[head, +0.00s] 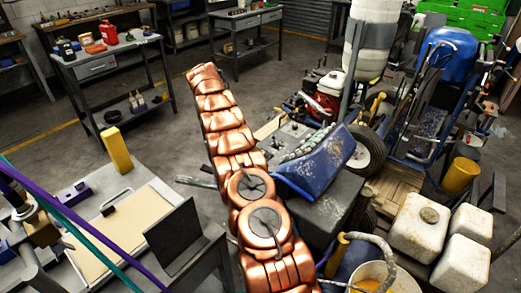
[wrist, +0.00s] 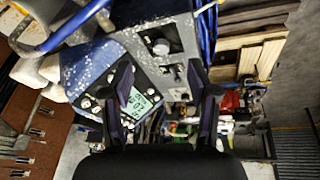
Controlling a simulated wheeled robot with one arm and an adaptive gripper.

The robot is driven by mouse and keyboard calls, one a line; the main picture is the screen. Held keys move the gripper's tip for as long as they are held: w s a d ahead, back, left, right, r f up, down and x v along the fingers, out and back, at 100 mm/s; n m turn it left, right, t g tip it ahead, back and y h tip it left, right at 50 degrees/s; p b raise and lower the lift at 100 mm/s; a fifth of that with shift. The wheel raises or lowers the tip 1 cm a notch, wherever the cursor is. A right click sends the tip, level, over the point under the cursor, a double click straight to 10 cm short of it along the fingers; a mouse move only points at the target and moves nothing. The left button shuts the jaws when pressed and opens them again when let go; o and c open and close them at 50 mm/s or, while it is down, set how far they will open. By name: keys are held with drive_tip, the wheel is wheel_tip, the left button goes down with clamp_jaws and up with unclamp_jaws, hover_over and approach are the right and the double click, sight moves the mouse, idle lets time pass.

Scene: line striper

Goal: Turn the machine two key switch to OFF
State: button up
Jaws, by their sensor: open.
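In the wrist view my gripper (wrist: 160,76) is open and empty, its two dark fingers spread apart over a machine's control panel (wrist: 140,58). A round grey knob (wrist: 161,46) sits on a dark plate beyond the fingertips. A small switch-like part (wrist: 174,74) shows between the fingers. A lit green display (wrist: 130,104) is beside the left finger, with small round buttons near it. I cannot tell which part is the machine two key switch, or its setting. In the head view the blue line striper (head: 318,165) stands right of my copper arm; my gripper cannot be made out there.
White jugs (head: 418,228) and a yellowish bucket (head: 375,278) stand at the lower right. A bench with a dark screen (head: 180,240) is at the lower left. Blue tubing (wrist: 75,28) crosses the wrist view's upper left. Open floor lies left of my arm.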

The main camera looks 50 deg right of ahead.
drive_tip(key=shift+s+d+f+m+b, duration=0.75)
drive_tip(key=shift+d+f, duration=0.85)
drive_tip(key=shift+f, duration=0.7)
drive_tip(key=shift+s+d+f+m+b, duration=0.6)
drive_tip(key=shift+d+f+b, duration=0.25)
drive_tip(key=shift+d+f, duration=1.15)
drive_tip(key=shift+s+d+f+m+b, duration=0.7)
drive_tip(key=shift+d+f, duration=0.55)
drive_tip(key=shift+f, duration=1.35)
drive_tip(key=shift+w, duration=0.15)
clamp_jaws()
